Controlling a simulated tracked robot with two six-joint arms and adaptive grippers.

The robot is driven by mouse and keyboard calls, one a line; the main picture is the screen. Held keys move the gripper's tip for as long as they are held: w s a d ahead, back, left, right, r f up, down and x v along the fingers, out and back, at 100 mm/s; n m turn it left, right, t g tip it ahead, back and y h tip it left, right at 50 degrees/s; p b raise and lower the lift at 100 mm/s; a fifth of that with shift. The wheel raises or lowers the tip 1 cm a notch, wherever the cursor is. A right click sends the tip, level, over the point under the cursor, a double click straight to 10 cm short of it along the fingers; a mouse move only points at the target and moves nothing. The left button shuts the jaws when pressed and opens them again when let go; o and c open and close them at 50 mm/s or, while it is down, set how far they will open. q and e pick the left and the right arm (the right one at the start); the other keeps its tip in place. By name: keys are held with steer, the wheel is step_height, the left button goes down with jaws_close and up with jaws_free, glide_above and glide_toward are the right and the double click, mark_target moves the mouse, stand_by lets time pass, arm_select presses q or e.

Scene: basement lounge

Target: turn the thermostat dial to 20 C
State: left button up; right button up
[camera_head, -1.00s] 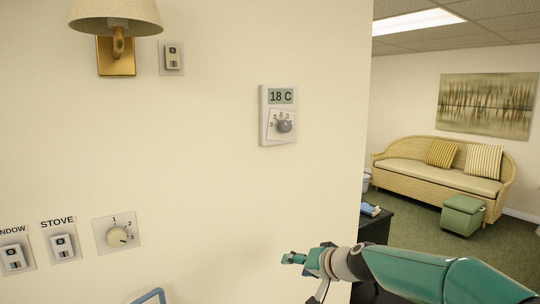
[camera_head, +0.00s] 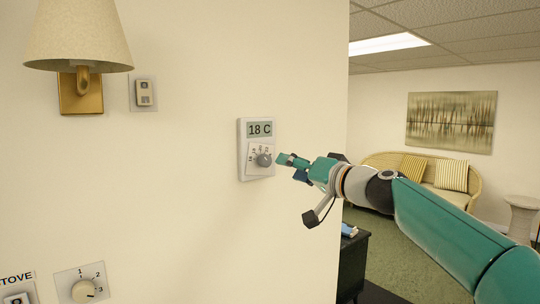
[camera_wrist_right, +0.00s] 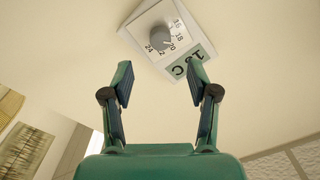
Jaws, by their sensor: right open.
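The white thermostat (camera_head: 242,150) is on the cream wall, with its display (camera_head: 260,129) reading 18 C. Its round grey dial (camera_head: 264,160) sits below the display, on a numbered scale. My right gripper (camera_head: 287,164) is just right of the dial, close in the picture; contact is not clear. In the right wrist view my right gripper (camera_wrist_right: 158,78) is open and empty. The dial (camera_wrist_right: 160,38) appears rotated there, beyond the fingertips and in line with the gap between them. Scale numbers from 16 to 24 show around it. My left gripper is out of view.
A wall lamp (camera_head: 80,40) and a switch (camera_head: 144,93) are left of the thermostat. Another numbered dial (camera_head: 83,291) is low at left. The wall ends right of the thermostat; a dark cabinet (camera_head: 352,265) stands beyond. The wall around the thermostat is clear.

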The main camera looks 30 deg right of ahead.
mark_target(268, 162)
steer(key=w+p, duration=0.1)
steer(key=w, duration=0.1)
steer(key=w+p, duration=0.1)
steer(key=w, duration=0.2)
steer(key=w+p, duration=0.1)
steer(key=w, duration=0.1)
steer(key=shift+w+a+r, duration=0.1)
steer(key=shift+w+a, duration=0.2)
steer(key=shift+w, duration=0.5)
jaws_close()
